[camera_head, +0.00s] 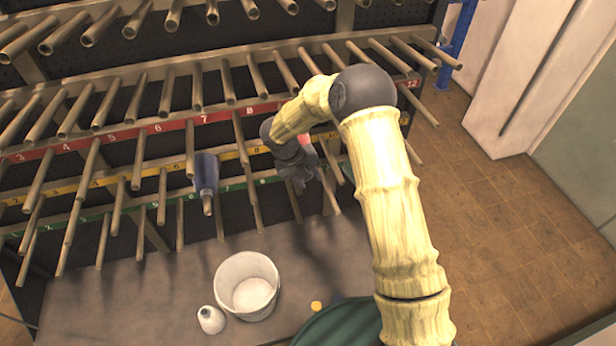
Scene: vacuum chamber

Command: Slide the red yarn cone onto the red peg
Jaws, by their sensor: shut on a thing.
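A small red patch (306,140), which looks like the red yarn cone, shows beside my gripper (302,180), at the right part of the rack. My gripper is shut on it, and its dark body and my arm hide most of the cone. The cone is close to the pegs around it; I cannot tell whether a peg is inside it. The rack's pegs all look tan-grey, and no peg stands out as red. A red numbered strip (180,126) runs along the upper of three label strips.
A blue cone (206,172) sits on a middle peg. A yellow strip (110,178) and a green strip (95,214) run below the red one. A white bucket (226,275) and a small white cone-shaped item (211,320) stand below the rack. Closely spaced pegs surround my gripper.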

